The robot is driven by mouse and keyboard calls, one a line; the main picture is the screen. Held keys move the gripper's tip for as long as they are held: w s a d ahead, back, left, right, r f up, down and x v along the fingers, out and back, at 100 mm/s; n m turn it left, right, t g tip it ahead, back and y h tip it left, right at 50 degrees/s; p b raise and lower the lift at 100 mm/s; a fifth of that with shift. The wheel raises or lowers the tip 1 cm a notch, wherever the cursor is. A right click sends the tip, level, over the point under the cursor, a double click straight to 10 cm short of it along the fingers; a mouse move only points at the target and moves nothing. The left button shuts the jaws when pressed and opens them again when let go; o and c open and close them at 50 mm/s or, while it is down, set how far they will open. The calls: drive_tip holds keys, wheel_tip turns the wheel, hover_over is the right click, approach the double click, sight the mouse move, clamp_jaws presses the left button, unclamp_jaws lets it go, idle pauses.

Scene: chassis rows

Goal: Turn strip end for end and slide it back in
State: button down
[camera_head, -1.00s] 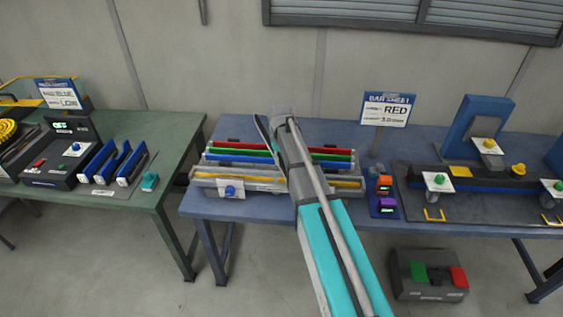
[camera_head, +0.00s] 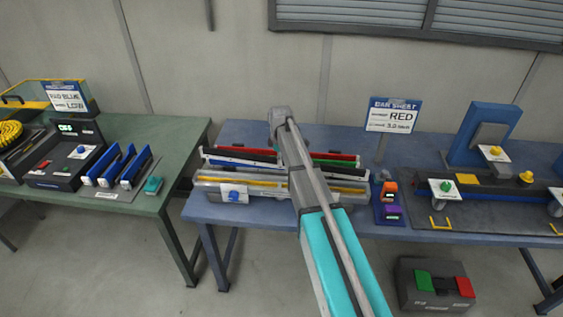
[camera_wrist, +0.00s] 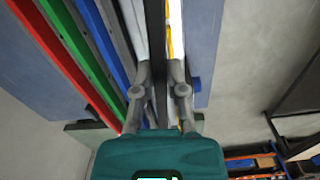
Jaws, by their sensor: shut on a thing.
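In the wrist view my gripper (camera_wrist: 160,78) is shut on a long dark strip (camera_wrist: 155,25), which runs away from me between the two fingers. In the head view the dark strip (camera_head: 240,154) spans the rack left to right, in front of the red, green and blue bars, with a pale lower edge. My arm hides its middle and my fingers there. It looks raised above the rack, but the gap is unclear. The grey rack (camera_head: 268,197) has a yellow line along its front channel. The red (camera_wrist: 50,45), green (camera_wrist: 85,60) and blue (camera_wrist: 105,45) bars lie left of the held strip.
A fixture with a blue arch (camera_head: 490,130) fills the right. A green table (camera_head: 170,140) with blue-sided slots stands left, across a gap.

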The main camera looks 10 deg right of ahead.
sight(280, 167)
drive_tip(key=shift+w+n, duration=0.2)
drive_tip(key=shift+n, duration=0.4)
drive_tip(key=shift+f, duration=0.15)
drive_tip(key=shift+f+b, duration=2.3)
drive_tip(key=shift+b, duration=0.15)
drive_tip(key=shift+f+b, duration=2.15)
drive_tip(key=shift+f, duration=0.05)
drive_tip(key=c, duration=0.6)
unclamp_jaws()
drive_tip(key=shift+r, duration=0.25)
